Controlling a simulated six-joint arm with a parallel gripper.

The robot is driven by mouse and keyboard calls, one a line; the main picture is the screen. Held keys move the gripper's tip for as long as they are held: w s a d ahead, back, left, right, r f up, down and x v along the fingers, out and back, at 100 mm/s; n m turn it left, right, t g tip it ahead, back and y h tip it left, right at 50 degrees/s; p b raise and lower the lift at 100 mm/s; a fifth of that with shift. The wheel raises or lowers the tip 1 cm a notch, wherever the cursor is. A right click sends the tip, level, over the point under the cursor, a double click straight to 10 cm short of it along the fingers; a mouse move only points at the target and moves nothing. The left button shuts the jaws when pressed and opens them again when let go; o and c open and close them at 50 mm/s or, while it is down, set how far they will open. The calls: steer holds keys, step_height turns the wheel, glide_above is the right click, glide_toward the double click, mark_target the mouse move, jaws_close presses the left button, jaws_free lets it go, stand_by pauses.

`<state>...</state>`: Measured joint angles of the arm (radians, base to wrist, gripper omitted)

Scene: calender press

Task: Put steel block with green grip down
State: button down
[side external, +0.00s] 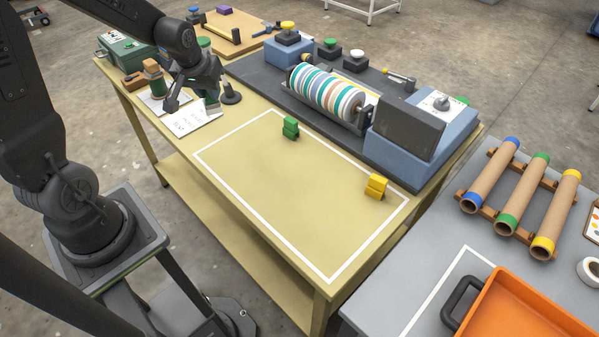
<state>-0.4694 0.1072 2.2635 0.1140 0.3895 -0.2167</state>
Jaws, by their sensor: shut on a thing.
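My gripper (200,95) is at the far left end of the yellow table, low over the white papers. It is shut on the steel block with green grip (212,102), of which only a small dark green and grey part shows. The fingers and wrist hide the rest, and I cannot tell whether the block touches the papers or the table.
White papers (192,118) lie below my gripper. An orange tray (525,305) is at right.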

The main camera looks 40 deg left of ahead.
steer(key=w+d+m+t+h, duration=0.15)
steer(key=w+d+m, duration=0.3)
steer(key=d, duration=0.75)
steer(key=shift+m+g, duration=0.25)
steer(key=shift+w+d+f, duration=0.5)
steer(key=shift+d+f, duration=1.3)
steer(key=shift+d, duration=0.05)
steer(key=shift+w+d+f, duration=0.45)
steer(key=shift+d+f, duration=1.35)
steer(key=shift+f, duration=0.05)
steer(key=shift+w+d+f, duration=0.5)
steer(key=shift+d+f, duration=1.3)
steer(key=shift+d, duration=0.05)
steer(key=c, duration=1)
jaws_free()
steer(key=shift+f, duration=0.15)
